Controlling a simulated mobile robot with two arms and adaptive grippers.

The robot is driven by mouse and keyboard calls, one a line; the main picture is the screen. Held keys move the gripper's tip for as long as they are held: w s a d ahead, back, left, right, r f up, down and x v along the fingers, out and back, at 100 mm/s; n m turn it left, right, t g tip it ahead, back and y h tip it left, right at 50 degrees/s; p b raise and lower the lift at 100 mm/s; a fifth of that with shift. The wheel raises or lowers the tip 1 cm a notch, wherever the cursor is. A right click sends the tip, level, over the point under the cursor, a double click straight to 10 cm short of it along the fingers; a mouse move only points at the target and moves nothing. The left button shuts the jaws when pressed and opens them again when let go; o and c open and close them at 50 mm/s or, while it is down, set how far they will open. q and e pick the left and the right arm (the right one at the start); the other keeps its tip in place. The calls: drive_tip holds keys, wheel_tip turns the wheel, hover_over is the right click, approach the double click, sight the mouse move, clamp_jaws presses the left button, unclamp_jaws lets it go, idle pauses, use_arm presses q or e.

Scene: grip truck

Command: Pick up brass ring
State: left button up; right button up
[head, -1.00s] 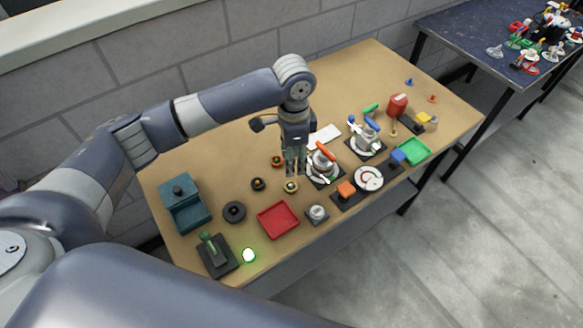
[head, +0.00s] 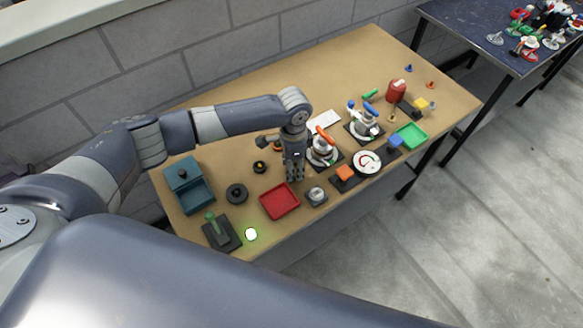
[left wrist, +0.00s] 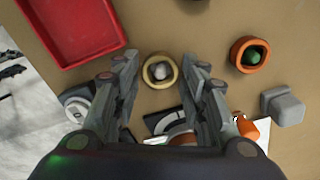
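The brass ring (left wrist: 147,74) is a small yellowish ring with a pale round piece in its middle. It lies on the table in the left wrist view, between the tips of my left gripper (left wrist: 159,62). The two fingers are apart and the gripper looks empty, with one fingertip on each side of the ring. In the head view my left gripper (head: 294,177) points down just behind the red tray, and it hides the ring there. My right gripper is not in view.
The red tray (head: 280,201) is close in front of the gripper. An orange ring with a green centre (left wrist: 236,58) lies to the right in the wrist view. A clamp with an orange handle (head: 323,150) stands right of the gripper.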

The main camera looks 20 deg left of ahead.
use_arm(q)
drive_tip(key=c, duration=0.8)
drive_tip(key=shift+r, duration=0.55)
wheel_tip(320, 180, up, 2)
drive_tip(key=shift+r+b, duration=0.25)
drive_tip(key=shift+b, duration=0.45)
drive_tip(key=s+d, duration=0.3)
drive_tip(key=s, duration=0.1)
drive_tip(key=s+d+r+b, duration=0.1)
drive_tip(key=s+d, duration=0.3)
drive_tip(key=s+d+b, duration=0.1)
drive_tip(key=s+d, duration=0.2)
drive_tip(key=s, duration=0.1)
drive_tip(key=shift+d+r, duration=0.25)
drive_tip(key=shift+d, duration=0.05)
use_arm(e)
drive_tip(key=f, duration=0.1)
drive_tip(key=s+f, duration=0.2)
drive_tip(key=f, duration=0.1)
